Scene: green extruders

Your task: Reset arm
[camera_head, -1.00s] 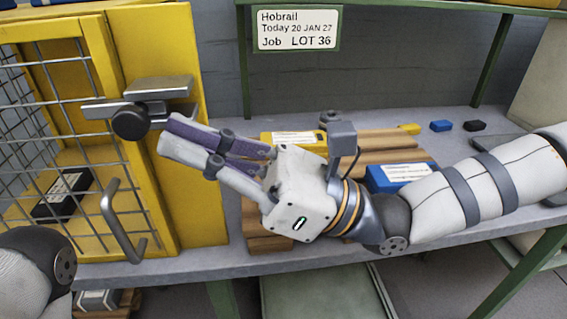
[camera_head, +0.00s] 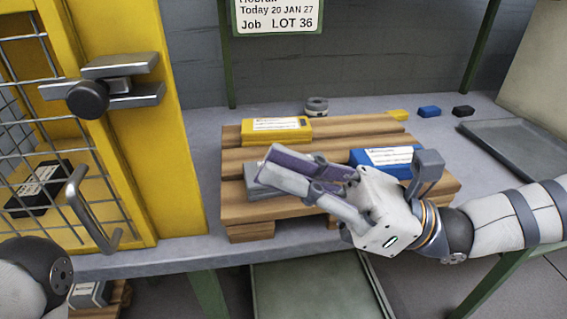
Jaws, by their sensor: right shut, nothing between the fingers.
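My right gripper (camera_head: 264,165) is over the wooden pallet (camera_head: 326,148) on the grey bench, pointing left. Its fingers are together with nothing seen between them. A grey box (camera_head: 262,191) lies on the pallet, partly hidden behind the fingers. My right arm (camera_head: 500,217) comes in from the right edge. My left arm (camera_head: 25,280) shows only in part at the lower left corner, and its gripper is out of view.
A yellow box (camera_head: 276,130) and a blue box (camera_head: 383,160) lie on the pallet. A yellow mesh cabinet (camera_head: 165,110) with a latch (camera_head: 112,85) and handle (camera_head: 88,208) stands at the left, a black box (camera_head: 38,188) inside. A grey tray (camera_head: 510,150) lies at the right.

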